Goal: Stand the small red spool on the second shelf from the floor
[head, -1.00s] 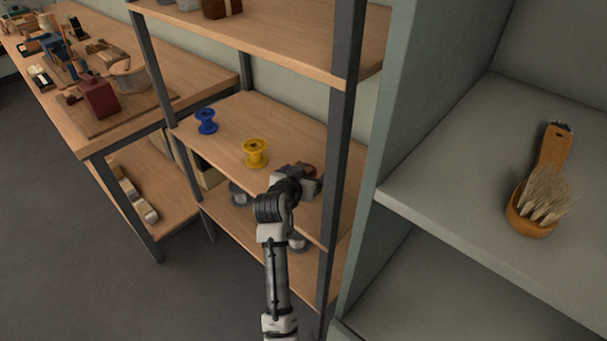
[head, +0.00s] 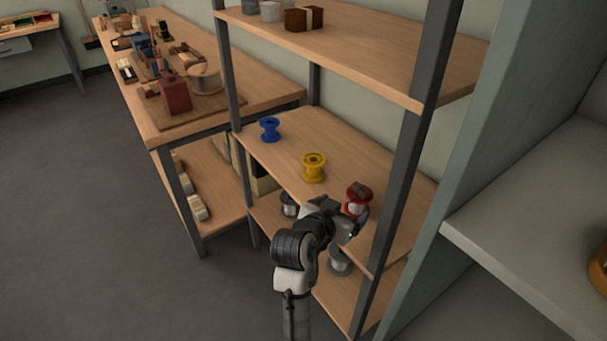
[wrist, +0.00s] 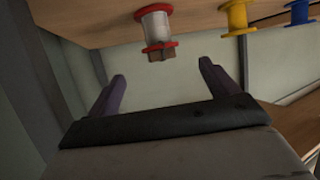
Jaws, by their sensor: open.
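The small red spool (head: 358,199), with red flanges and a pale core, stands upright on the middle board (head: 290,153) of the shelf rack, near its right end. This board is second from the floor. In the wrist view, which looks upside down, the spool (wrist: 155,26) is ahead of the gap between my fingers, with a small brown piece at its end. My gripper (head: 352,228) is open and empty in front of the board's edge. Its two fingers (wrist: 162,72) are spread and apart from the spool. In the head view the gripper partly covers the spool's lower part.
A yellow spool (head: 314,167) and a blue spool (head: 270,129) stand left of the red one. Grey spools (head: 340,262) are on the lowest board. A dark rack post (head: 408,165) rises close to the right. The upper board (head: 365,57) hangs above. Floor at left is clear.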

